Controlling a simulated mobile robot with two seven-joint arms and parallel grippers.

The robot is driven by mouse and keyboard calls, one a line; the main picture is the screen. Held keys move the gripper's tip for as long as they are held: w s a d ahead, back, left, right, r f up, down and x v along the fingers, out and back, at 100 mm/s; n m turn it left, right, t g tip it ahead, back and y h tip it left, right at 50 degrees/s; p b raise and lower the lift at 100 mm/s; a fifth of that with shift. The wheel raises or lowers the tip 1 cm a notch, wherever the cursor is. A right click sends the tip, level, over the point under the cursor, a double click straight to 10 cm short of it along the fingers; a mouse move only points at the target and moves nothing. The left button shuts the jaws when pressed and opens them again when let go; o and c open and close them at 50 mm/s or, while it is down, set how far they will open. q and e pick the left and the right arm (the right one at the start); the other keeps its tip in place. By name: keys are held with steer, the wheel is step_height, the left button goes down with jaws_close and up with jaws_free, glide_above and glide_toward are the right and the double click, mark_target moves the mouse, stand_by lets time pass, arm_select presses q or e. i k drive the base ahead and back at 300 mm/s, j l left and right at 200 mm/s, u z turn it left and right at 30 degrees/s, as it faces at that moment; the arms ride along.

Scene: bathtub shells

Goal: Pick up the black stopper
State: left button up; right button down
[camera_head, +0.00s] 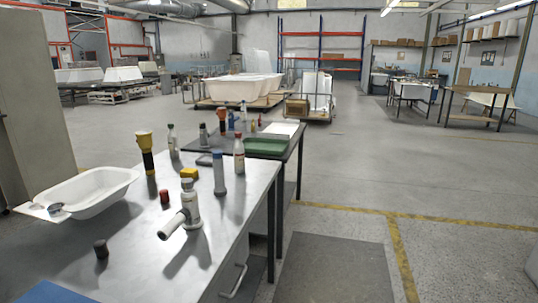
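A small black cylindrical piece, which looks like the black stopper (101,249), stands on the near left part of the grey metal table (140,270). It is apart from the other items, with bare tabletop around it. Neither of my grippers shows in the head view.
A white basin (105,191) lies left of centre on the table. A small red cylinder (165,196), a grey bottle with a white side pipe (190,205), a yellow-topped black tool (147,155) and several bottles stand further back. A blue sheet (50,293) lies at the near edge.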

mark_target(100, 247)
steer(key=u, duration=0.35)
steer(key=i+l+u, duration=0.15)
steer(key=u, duration=0.25)
steer(key=i+l+u, duration=0.15)
steer(key=u, duration=0.3)
steer(key=i+l+u, duration=0.1)
steer(key=l+u, duration=0.15)
steer(key=u, duration=0.15)
steer(key=l+u, duration=0.25)
steer(key=u, duration=0.15)
steer(key=i, duration=0.05)
